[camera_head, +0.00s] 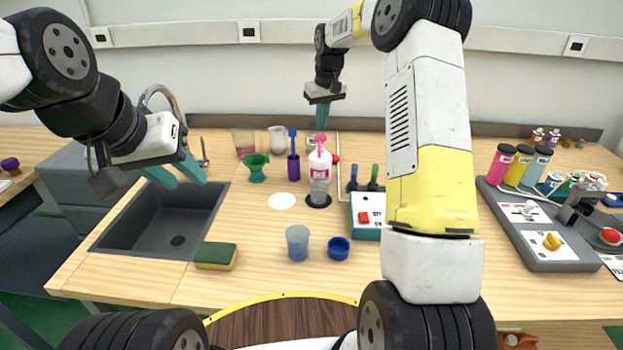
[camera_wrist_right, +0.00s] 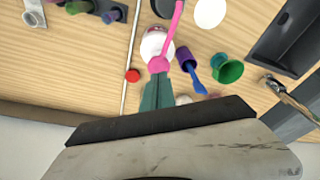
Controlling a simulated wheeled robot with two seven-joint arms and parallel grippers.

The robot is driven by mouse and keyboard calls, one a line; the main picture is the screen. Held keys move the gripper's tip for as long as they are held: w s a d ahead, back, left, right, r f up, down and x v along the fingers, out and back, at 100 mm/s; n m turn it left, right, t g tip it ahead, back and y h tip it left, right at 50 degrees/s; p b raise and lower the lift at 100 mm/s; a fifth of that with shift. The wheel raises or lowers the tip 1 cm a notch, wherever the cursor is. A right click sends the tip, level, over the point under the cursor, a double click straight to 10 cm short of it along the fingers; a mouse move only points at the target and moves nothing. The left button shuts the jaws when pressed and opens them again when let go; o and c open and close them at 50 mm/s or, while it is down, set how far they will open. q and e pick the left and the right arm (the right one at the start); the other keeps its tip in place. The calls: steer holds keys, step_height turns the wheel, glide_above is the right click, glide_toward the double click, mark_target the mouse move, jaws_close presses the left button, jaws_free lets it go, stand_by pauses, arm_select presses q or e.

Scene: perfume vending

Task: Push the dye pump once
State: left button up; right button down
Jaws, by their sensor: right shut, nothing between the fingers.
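My right gripper (camera_head: 322,128) is shut and empty, pointing down just above the pump head. I cannot tell whether it touches the head. My left gripper (camera_head: 177,181) is open and empty over the grey sink.
A purple holder (camera_head: 294,168) with a blue tool and a green cup (camera_head: 256,168) stand left of the pump. A clear cup (camera_head: 297,243), blue bowl (camera_head: 339,248) and sponge (camera_head: 216,256) lie in front. A teal box with a red button (camera_head: 364,218) stands to the right.

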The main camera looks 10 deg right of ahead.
mark_target(321, 135)
steer(key=shift+f, duration=0.1)
stand_by(0.5)
steer(key=shift+f, duration=1.45)
steer(key=shift+r, duration=1.5)
step_height(321, 135, up, 6)
